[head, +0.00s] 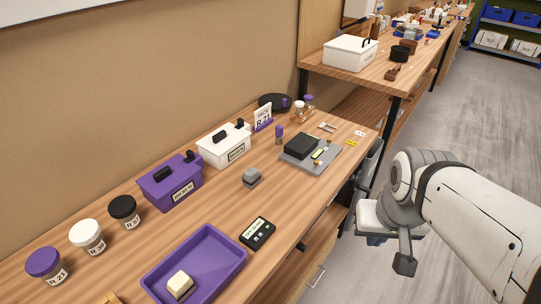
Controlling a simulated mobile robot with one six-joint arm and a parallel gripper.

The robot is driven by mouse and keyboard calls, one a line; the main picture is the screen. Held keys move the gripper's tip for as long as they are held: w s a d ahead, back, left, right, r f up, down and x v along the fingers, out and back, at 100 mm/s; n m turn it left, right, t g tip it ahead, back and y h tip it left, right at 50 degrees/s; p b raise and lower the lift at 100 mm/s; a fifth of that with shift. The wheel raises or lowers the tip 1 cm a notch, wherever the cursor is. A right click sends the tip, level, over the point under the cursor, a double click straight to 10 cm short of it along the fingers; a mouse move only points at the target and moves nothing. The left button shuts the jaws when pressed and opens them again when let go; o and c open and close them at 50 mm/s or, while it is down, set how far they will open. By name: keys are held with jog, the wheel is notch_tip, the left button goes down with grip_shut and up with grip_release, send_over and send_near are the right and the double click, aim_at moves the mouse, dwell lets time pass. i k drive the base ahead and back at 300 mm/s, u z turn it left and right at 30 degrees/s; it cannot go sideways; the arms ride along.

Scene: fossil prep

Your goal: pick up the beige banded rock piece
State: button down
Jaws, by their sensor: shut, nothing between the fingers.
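A beige rock piece (180,284) with a darker band along its lower side lies in the purple tray (240,258), at the tray's near left end. The tray is on the wooden bench near the bottom of the head view. My gripper (404,264) is at the right, off the bench's front edge and well apart from the tray. It is shut and empty. Part of it is hidden by my arm.
A grey rock (252,177) and a black device (257,232) sit behind and right of the tray. Lidded jars (88,236), a purple box (170,182) and a white box (223,145) line the wall. A scale (310,155) stands at the right.

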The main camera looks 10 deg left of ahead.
aim_at(181, 286)
jog(key=u, duration=0.75)
jog(key=k, duration=0.35)
jog(key=u, duration=0.2)
